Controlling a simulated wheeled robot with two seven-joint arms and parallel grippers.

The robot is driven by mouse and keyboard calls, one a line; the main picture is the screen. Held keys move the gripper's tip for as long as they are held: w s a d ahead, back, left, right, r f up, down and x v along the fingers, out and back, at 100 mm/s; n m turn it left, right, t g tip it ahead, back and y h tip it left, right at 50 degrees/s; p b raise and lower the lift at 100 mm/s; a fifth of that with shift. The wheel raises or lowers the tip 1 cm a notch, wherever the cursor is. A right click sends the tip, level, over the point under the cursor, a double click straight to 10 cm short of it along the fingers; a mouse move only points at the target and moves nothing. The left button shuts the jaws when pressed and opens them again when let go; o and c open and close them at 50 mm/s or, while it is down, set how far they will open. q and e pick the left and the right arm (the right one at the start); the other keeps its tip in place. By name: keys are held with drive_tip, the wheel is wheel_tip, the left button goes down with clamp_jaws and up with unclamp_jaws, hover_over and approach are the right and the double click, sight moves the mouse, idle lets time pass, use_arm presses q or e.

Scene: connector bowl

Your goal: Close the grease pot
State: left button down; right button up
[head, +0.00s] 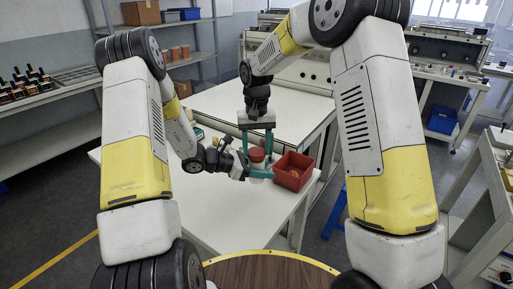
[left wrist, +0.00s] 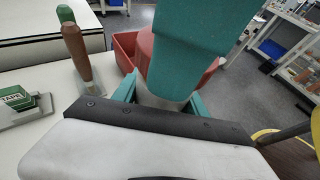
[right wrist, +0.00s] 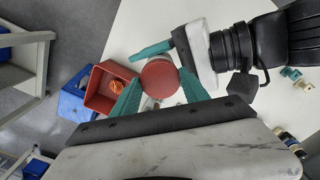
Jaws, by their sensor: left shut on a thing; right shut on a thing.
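The grease pot (left wrist: 160,97) is a pale, round body. My left gripper (head: 257,174) is shut around it from the side, low down. The red lid (right wrist: 160,78) is directly above the pot; it also shows in the head view (head: 257,154) and beside the teal finger in the left wrist view (left wrist: 145,48). My right gripper (right wrist: 160,96) reaches down from above with its teal fingers shut on the lid's two sides. Fingers cover much of the pot and the rim, so I cannot tell whether the lid is seated or turned tight.
A red bin (head: 293,171) with a small orange thing in it stands close on the right. A brown-handled tool with a green end (left wrist: 75,45) and a green tape box (left wrist: 17,98) are on the white table (head: 215,215). The table front is clear.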

drive_tip(key=shift+f, duration=0.45)
drive_tip(key=o, duration=1.4)
drive_tip(key=shift+a, duration=0.1)
drive_tip(key=shift+r, duration=2.2)
drive_tip(key=shift+c, duration=0.2)
